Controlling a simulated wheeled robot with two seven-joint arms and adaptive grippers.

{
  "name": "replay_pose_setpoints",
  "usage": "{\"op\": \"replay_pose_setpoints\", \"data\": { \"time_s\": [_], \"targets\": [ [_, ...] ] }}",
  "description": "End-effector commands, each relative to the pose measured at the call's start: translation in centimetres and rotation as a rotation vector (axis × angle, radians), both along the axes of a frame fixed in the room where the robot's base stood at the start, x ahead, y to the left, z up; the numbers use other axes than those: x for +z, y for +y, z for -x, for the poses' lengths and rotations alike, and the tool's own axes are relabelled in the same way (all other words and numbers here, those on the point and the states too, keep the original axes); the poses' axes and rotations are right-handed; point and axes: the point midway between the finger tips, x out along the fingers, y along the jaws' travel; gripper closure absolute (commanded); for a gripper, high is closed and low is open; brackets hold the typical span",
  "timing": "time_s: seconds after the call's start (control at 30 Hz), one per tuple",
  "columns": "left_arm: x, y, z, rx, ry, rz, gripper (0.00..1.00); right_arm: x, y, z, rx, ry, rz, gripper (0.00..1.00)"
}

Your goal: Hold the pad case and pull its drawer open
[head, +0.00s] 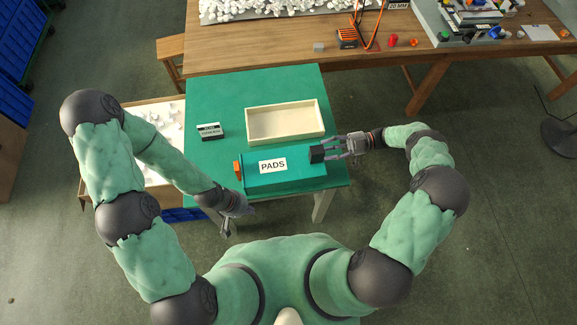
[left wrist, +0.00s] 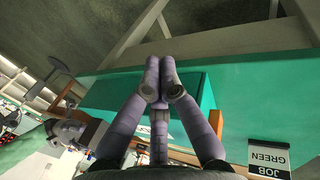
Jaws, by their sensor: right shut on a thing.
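The pad case (head: 290,183) is a long teal box with a white PADS label, lying near the front of the green table. An orange handle (head: 238,171) is on its left end, and a black block (head: 316,154) is on its right end. My right gripper (head: 325,153) is shut on that black block. My left gripper (head: 225,230) is off the table's front left edge, below and left of the orange handle and apart from it. In the left wrist view its fingertips (left wrist: 160,85) meet with nothing seen between them, and the teal case (left wrist: 195,90) is behind them.
A cream open tray (head: 285,138) stands behind the case. A black and white JOB GREEN card (head: 210,131) stands at the left on the green table (head: 222,95). A wooden bench (head: 230,62) with clutter is at the back. A box of white pieces (head: 100,140) is at left.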

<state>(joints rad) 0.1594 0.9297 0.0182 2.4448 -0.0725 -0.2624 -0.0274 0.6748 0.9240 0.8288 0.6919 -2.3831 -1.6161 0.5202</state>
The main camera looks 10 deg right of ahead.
Motion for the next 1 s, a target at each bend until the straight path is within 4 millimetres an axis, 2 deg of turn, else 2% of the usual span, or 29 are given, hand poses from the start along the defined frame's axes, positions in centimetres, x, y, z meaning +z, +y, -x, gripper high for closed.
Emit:
{"op": "replay_pose_setpoints", "data": {
  "time_s": [0.03, 0.23, 0.4, 0.6, 0.8, 1.0],
  "targets": [
    [0.5, -0.5, -1.3, -0.072, -0.025, 0.004, 1.00, -0.7, 0.3, 0.5, 0.005, 0.007, 0.005, 0.96],
    [3.6, -2.0, -6.0, -0.458, -0.103, -0.025, 1.00, -0.8, 0.3, 0.5, 0.006, 0.007, 0.005, 0.96],
    [7.0, -2.0, -10.0, -0.774, -0.157, -0.128, 1.00, -0.8, 0.3, 0.5, 0.006, 0.007, 0.005, 0.96],
    [10.8, -1.1, -13.9, -1.012, -0.188, -0.268, 1.00, -0.8, 0.3, 0.5, 0.006, 0.007, 0.005, 0.96],
    [12.4, -0.6, -15.3, -1.094, -0.192, -0.333, 1.00, -0.8, 0.3, 0.5, 0.006, 0.007, 0.005, 0.96],
    [11.2, -0.5, -15.4, -1.101, -0.188, -0.338, 1.00, -0.8, 0.3, 0.5, 0.006, 0.007, 0.005, 0.96]
  ]
}}
